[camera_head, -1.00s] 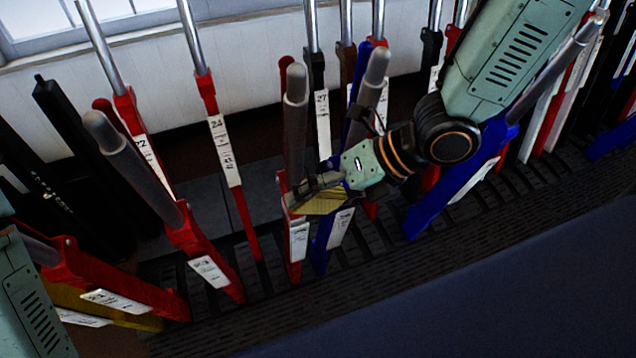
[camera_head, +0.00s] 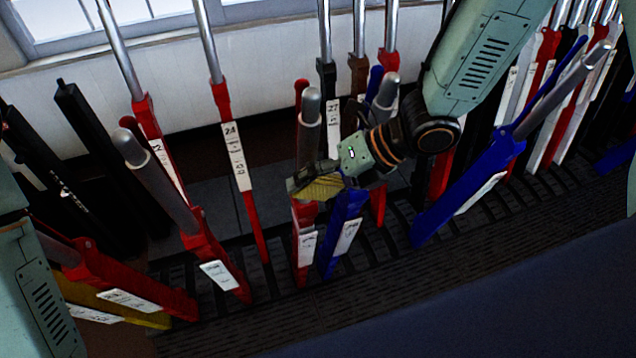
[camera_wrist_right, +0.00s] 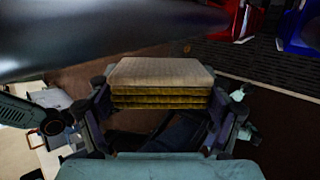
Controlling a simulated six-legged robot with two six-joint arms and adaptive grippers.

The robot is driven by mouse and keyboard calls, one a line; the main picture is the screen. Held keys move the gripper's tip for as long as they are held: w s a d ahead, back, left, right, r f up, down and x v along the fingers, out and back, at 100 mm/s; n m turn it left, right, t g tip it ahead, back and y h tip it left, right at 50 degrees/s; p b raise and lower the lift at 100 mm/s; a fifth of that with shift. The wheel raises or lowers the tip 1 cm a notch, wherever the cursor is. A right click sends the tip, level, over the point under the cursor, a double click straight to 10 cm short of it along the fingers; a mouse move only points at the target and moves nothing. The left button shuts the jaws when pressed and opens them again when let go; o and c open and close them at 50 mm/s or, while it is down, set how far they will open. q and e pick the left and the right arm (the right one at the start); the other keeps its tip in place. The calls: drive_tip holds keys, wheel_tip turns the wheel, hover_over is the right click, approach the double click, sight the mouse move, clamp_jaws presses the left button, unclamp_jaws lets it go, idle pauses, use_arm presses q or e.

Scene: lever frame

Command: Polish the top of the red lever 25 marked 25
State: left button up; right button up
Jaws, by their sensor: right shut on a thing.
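A red lever with a grey metal handle (camera_head: 309,130) leans forward between the lever marked 24 (camera_head: 238,158) and the one marked 27. Its white plate (camera_head: 306,246) is too small to read, so I cannot confirm 25. My right gripper (camera_head: 318,187) is shut on a folded yellow cloth (camera_head: 321,188), beside and in front of this lever below its handle top. The cloth's layers show between the fingers in the right wrist view (camera_wrist_right: 160,84). A large grey handle (camera_wrist_right: 90,35) passes close above it there. I cannot tell whether they touch. My left gripper is out of view.
A blue lever (camera_head: 343,225) stands close to the right of the red one, and another blue lever (camera_head: 470,190) leans farther right. A red lever (camera_head: 205,245) leans forward at left. Black levers (camera_head: 100,160) stand farther left. A window is behind.

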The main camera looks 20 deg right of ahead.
sight(315, 156)
drive_tip(key=shift+w+r+p, duration=0.25)
drive_tip(key=shift+w+p, duration=0.35)
drive_tip(key=shift+w, duration=0.4)
idle(0.5)
